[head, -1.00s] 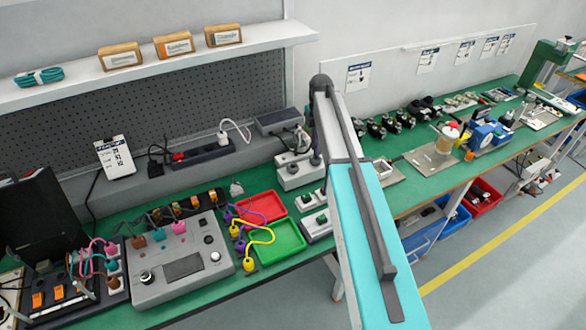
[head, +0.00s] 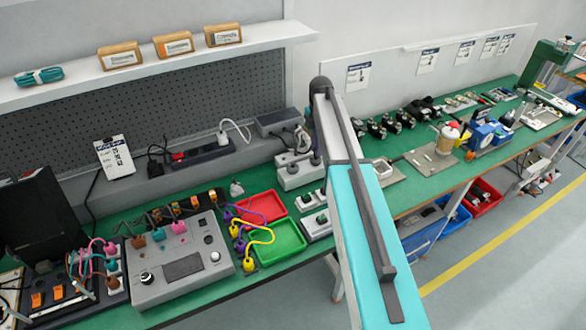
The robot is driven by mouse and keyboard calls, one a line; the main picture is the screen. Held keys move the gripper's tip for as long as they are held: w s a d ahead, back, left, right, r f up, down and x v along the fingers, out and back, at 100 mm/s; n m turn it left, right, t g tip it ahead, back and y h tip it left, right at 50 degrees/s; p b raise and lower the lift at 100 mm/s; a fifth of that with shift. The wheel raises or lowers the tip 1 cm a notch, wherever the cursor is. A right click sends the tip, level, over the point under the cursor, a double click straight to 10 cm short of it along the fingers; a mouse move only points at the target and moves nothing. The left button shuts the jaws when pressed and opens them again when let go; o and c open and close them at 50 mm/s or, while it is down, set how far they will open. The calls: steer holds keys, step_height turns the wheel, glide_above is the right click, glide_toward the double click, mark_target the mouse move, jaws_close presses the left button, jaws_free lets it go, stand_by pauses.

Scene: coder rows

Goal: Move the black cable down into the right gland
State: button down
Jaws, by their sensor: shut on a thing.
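My arm (head: 362,235) reaches up from the bottom edge to a dark joint (head: 320,84) in front of the bench. A light grey box (head: 298,177) with small dark fittings on top stands on the green bench, just left of the link. The fittings are too small to tell which is the right gland. The black cable cannot be told apart from the dark parts there, nor how it sits relative to a gland.
Left of the box are a red tray (head: 262,199), a green tray (head: 298,243) and a grey control box (head: 182,290). Small white boxes (head: 312,202) stand close to the arm. A power strip (head: 203,155) lies on the ledge behind. Small parts fill the bench to the right.

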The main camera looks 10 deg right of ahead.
steer(key=c, duration=1.6)
jaws_free()
steer(key=shift+c, duration=0.2)
step_height(320, 180, up, 14)
steer(key=b, duration=0.4)
steer(key=shift+f, duration=0.15)
